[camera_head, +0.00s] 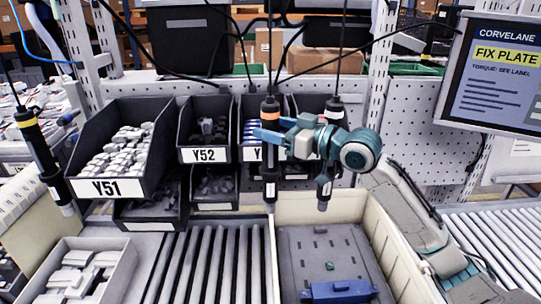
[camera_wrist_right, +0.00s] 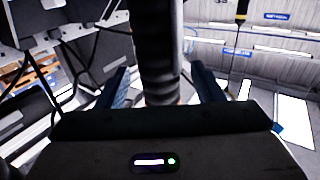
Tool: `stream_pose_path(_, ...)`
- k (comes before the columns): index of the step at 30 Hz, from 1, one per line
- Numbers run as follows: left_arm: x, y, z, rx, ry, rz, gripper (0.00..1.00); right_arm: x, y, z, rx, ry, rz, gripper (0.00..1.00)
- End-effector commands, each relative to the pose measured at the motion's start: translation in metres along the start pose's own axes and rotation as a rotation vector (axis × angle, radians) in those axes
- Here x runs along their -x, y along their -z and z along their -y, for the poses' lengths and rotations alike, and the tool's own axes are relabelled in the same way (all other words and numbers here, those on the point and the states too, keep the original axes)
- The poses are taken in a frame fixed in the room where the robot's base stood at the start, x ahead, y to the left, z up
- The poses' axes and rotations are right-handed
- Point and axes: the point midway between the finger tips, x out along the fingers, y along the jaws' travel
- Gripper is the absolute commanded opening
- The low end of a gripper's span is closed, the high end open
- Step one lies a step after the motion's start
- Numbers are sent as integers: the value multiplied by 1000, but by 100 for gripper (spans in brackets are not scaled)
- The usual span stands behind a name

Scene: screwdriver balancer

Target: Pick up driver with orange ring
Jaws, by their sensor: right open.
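The driver with the orange ring (camera_head: 270,106) hangs upright from a cable in the middle of the head view, its tip pointing down. My right gripper (camera_head: 268,128) reaches it from the right, its blue fingers at the upper body just below the ring. In the right wrist view, the dark driver body (camera_wrist_right: 157,50) stands between the two spread fingers of the gripper (camera_wrist_right: 160,88), with gaps visible on both sides. A driver with a pale ring (camera_head: 333,112) hangs just to the right, partly behind my gripper. A driver with a yellow-orange ring (camera_head: 38,145) hangs at the far left. My left gripper is not in view.
Dark bins, including Y51 (camera_head: 110,188) and Y52 (camera_head: 203,155), stand behind. Below the gripper is a cream crate (camera_head: 385,240) holding a grey plate (camera_head: 320,250) and a blue part (camera_head: 340,291). A screen (camera_head: 495,70) is at upper right; rollers (camera_head: 215,265) lie in front.

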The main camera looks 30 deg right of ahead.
Motion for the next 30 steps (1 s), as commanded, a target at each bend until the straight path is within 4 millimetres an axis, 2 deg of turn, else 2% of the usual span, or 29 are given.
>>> stream_pose_path(3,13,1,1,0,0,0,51,-12,3,0,-6,2,-3,61)
stream_pose_path(9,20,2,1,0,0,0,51,-26,1,0,-4,0,-2,61)
stream_pose_path(20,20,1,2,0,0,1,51,-30,-1,0,1,-1,1,61)
stream_pose_path(27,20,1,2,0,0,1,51,-30,-1,0,0,-1,1,16)
stream_pose_path(30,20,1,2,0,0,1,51,-30,-1,0,0,-1,1,0)
